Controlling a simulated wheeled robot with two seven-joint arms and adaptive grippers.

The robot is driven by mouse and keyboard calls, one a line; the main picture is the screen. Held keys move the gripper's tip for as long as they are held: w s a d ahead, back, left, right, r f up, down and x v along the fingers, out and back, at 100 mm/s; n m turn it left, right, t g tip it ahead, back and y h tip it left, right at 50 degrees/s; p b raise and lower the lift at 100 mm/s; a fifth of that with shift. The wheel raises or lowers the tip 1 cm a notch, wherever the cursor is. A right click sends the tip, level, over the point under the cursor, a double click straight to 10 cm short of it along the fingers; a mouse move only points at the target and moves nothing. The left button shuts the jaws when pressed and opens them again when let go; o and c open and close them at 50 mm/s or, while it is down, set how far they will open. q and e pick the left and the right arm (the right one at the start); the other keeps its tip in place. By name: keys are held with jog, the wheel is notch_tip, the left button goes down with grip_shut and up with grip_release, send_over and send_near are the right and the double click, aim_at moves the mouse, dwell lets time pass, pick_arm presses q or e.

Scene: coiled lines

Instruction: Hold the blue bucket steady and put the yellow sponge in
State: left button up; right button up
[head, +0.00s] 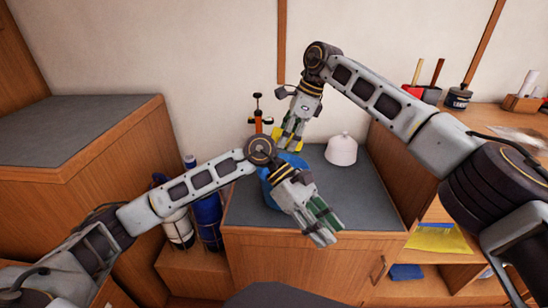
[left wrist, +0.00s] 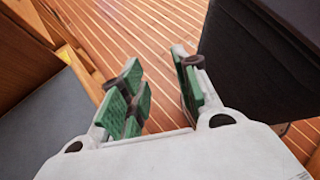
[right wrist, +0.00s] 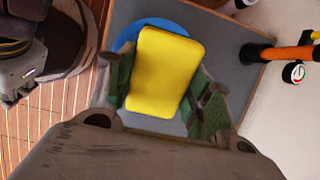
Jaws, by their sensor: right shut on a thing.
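The blue bucket (head: 267,188) stands on the grey counter top, partly hidden behind my left wrist in the head view. My right gripper (head: 291,140) is shut on the yellow sponge (head: 288,146), at the far side of the bucket. In the right wrist view the sponge (right wrist: 165,70) sits between the green finger pads, with the bucket's blue rim (right wrist: 128,38) showing behind it. My left gripper (head: 326,228) is open and empty, in front and to the right of the bucket. The left wrist view shows its fingers (left wrist: 160,95) apart over the wooden floor.
A white rounded object (head: 341,150) stands on the counter top (head: 365,205) right of the bucket. An orange and black item (head: 258,118) stands behind the bucket. Blue and white bottles (head: 207,215) stand left of the counter. Shelves to the right hold a yellow item (head: 438,238).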

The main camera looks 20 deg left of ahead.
pick_arm(q)
jog(key=w+a+r+n+t+y, duration=0.1)
jog(key=w+a+r+t+y, duration=0.2)
jog(key=a, duration=0.5)
jog(key=w+a+r+t+y, duration=0.2)
jog(key=w+a+r+y, duration=0.3)
jog(key=w+a+y, duration=0.2)
jog(key=shift+w+a+n+t, duration=0.4)
jog(key=shift+w, duration=0.35)
jog(key=shift+f, duration=0.2)
jog(key=shift+w+f, duration=0.25)
jog(key=shift+f, duration=1.7)
jog(key=shift+w+f, duration=0.3)
jog(key=shift+f, duration=1.6)
jog(key=shift+w+f, duration=0.25)
jog(key=shift+f, duration=1.7)
